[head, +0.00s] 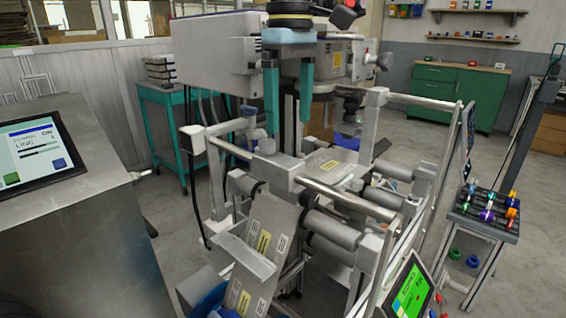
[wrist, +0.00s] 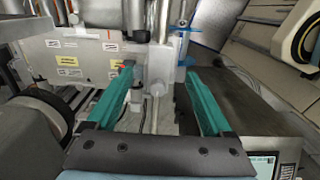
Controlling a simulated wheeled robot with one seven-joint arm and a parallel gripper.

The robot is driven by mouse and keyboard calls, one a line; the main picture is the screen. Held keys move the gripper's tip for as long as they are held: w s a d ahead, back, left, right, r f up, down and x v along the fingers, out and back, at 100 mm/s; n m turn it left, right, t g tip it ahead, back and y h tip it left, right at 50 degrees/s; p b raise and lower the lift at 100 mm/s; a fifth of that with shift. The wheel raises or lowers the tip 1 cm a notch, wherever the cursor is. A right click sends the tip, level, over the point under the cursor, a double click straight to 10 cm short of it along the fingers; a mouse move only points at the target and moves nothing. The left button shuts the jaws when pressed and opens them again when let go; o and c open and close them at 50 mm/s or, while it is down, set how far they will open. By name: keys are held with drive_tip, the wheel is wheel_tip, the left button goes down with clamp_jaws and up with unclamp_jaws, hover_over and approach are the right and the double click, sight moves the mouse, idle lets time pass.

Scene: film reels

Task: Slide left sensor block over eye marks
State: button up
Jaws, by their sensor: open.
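My gripper (head: 288,112) hangs fingers-down above the front rail (head: 345,200) of the machine, its two teal fingers apart with nothing held. In the wrist view, the gripper (wrist: 158,72) is open, with a grey post and metal parts showing beyond and between its fingers. A small grey block with a blue-grey knob (head: 249,118) sits left of the fingers; it may be the left sensor block, but I cannot tell for certain. The printed film web (head: 262,240) runs down at the front and carries yellow and white label marks. Which of these are the eye marks is unclear.
A screen console (head: 45,150) stands at left. Rollers (head: 335,230) and side rails crowd the machine front, with a green-screened panel (head: 410,292) low at right. A rack of coloured parts (head: 485,210) stands at right. Open floor lies beyond.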

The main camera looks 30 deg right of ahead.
sight(289, 162)
wheel_tip(289, 162, down, 11)
drive_tip(key=shift+r+p, duration=0.2)
drive_tip(key=shift+p, duration=0.1)
drive_tip(key=shift+c, duration=0.2)
clamp_jaws()
idle(0.6)
